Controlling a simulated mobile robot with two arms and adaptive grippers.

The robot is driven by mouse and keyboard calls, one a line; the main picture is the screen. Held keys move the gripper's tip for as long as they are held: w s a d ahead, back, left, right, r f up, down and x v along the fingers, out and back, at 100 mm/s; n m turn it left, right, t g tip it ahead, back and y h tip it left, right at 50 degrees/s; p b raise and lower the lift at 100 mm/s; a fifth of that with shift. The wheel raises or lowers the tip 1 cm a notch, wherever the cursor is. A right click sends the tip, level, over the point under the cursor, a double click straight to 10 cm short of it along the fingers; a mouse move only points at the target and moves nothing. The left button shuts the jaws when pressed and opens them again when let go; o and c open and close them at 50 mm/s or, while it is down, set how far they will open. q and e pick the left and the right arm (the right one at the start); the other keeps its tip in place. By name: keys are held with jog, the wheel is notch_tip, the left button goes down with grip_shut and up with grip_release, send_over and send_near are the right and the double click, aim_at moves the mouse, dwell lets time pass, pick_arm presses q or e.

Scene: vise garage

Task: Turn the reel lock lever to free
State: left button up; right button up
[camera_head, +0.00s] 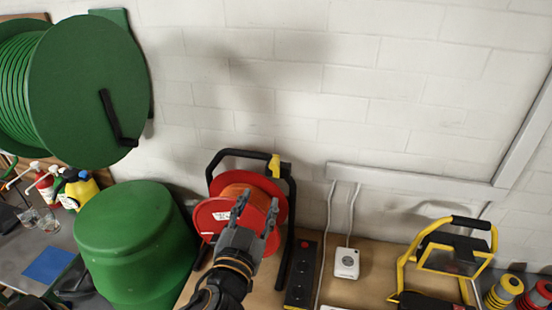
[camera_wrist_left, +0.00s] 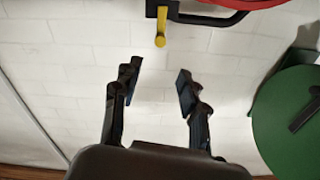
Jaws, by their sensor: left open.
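The cable reel (camera_head: 212,216) is red with orange cable and stands on the bench in a black frame. A yellow lever (camera_head: 274,166) sits at the top right of that frame. It also shows in the left wrist view (camera_wrist_left: 160,40), hanging from the black bar at the top of the picture, with part of the red reel (camera_wrist_left: 235,3) beside it. My left gripper (camera_head: 257,204) is open and in front of the reel in the head view. In the left wrist view its fingers (camera_wrist_left: 157,73) are apart and empty, with the lever beyond the gap between them, not touched.
A green hose reel (camera_head: 85,90) hangs on the wall at left, above a green drum (camera_head: 135,240). A black power strip (camera_head: 302,270) and a white box (camera_head: 346,263) lie right of the reel. A yellow work lamp (camera_head: 450,258) stands further right. The wall above is bare.

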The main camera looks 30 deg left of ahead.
aim_at(273, 167)
pick_arm(q)
jog(key=b+x, duration=0.6)
jog(key=x, duration=0.2)
jog(key=shift+w, duration=0.15)
jog(key=p+x, duration=0.1)
jog(key=x, duration=0.3)
jog(key=shift+p, duration=0.3)
jog(key=shift+w+a, duration=0.1)
jog(key=shift+w, duration=0.35)
pick_arm(e)
jog(key=f, duration=0.1)
jog(key=s+f, duration=0.1)
jog(key=f, duration=0.2)
jog(key=shift+s+d+f, duration=0.3)
jog(key=shift+s+f, duration=0.1)
pick_arm(q)
jog(key=shift+f, duration=0.1)
pick_arm(e)
jog(key=shift+w, duration=0.1)
pick_arm(q)
jog(key=shift+c, duration=1.1)
grip_shut()
pick_arm(e)
jog(key=shift+w+a, duration=0.15)
jog(key=shift+w, duration=0.1)
